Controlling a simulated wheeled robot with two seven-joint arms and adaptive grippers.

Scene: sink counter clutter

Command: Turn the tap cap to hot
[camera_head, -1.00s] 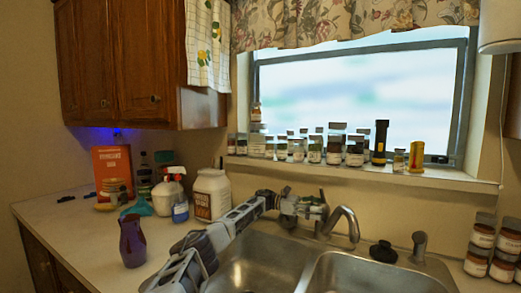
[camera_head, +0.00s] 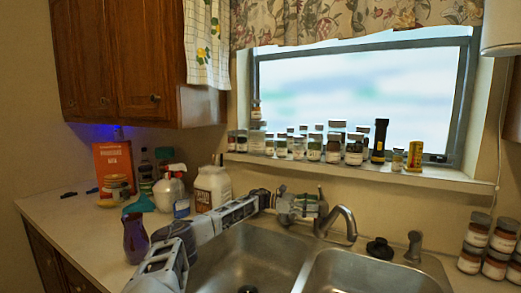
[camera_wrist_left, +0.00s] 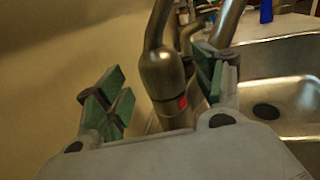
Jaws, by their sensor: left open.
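The metal tap (camera_head: 345,222) stands behind the double sink, with its curved spout toward the right basin. My left gripper (camera_head: 303,207) is at the left side of the tap base in the head view. In the left wrist view the rounded tap cap (camera_wrist_left: 162,72) stands between the fingers, with a red mark low on its right side. The left gripper (camera_wrist_left: 160,90) is open, its green-padded fingers on either side of the tap. Gaps show on both sides, wider on the left. The lower tap is hidden behind the gripper body. My right gripper is not in view.
The sink basins (camera_head: 345,272) lie below my left arm. A black stopper (camera_head: 380,250) and a short metal fixture (camera_head: 414,246) stand right of the tap. Several jars (camera_head: 333,148) line the sill. A purple bottle (camera_head: 135,239) stands on the left counter.

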